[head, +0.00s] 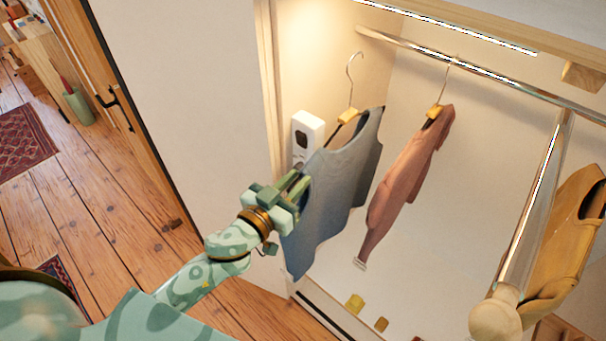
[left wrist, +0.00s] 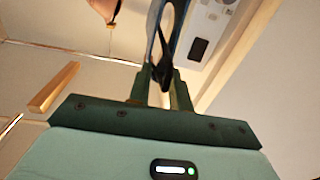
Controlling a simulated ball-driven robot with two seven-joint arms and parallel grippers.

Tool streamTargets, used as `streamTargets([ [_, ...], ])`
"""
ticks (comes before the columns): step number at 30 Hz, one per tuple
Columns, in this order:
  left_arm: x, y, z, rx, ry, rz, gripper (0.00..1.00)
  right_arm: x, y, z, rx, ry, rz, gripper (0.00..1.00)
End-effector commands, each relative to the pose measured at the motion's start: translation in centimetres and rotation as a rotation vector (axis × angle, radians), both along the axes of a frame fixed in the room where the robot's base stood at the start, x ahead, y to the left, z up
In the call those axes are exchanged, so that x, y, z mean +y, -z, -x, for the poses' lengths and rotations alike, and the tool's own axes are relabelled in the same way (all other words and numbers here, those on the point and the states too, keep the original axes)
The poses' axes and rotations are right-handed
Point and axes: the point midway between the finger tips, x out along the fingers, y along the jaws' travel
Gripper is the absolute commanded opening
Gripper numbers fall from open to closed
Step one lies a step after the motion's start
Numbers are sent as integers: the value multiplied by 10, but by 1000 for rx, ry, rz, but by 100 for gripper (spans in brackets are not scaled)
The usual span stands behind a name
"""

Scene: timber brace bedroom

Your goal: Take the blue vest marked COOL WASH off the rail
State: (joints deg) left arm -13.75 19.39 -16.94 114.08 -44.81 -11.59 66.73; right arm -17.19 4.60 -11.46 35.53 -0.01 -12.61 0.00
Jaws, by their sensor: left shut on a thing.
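The blue-grey vest (head: 335,190) hangs on a dark hanger with a yellow middle piece (head: 347,116) and a metal hook. The hook's top shows a little below the rail (head: 480,72) and looks apart from it. My left gripper (head: 297,187) is shut at the vest's left shoulder edge, and the vest hangs down beside it. In the left wrist view, the fingers (left wrist: 158,88) close on a dark piece with blue-grey cloth (left wrist: 155,30) behind. No COOL WASH marking is readable. My right gripper is not in view.
A pink garment (head: 408,175) hangs on the rail right of the vest. A mustard garment (head: 565,240) is at the far right, beside a slanting metal pole with a wooden ball (head: 495,318). A white device (head: 306,137) is close behind the gripper, by the closet's left side. Wooden floor lies open at left.

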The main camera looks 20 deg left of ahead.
Motion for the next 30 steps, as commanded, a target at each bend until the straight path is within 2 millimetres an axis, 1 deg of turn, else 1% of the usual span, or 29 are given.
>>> streamTargets([
  [30, 33, 0, 91, -2, -1, 0, 0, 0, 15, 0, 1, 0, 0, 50],
])
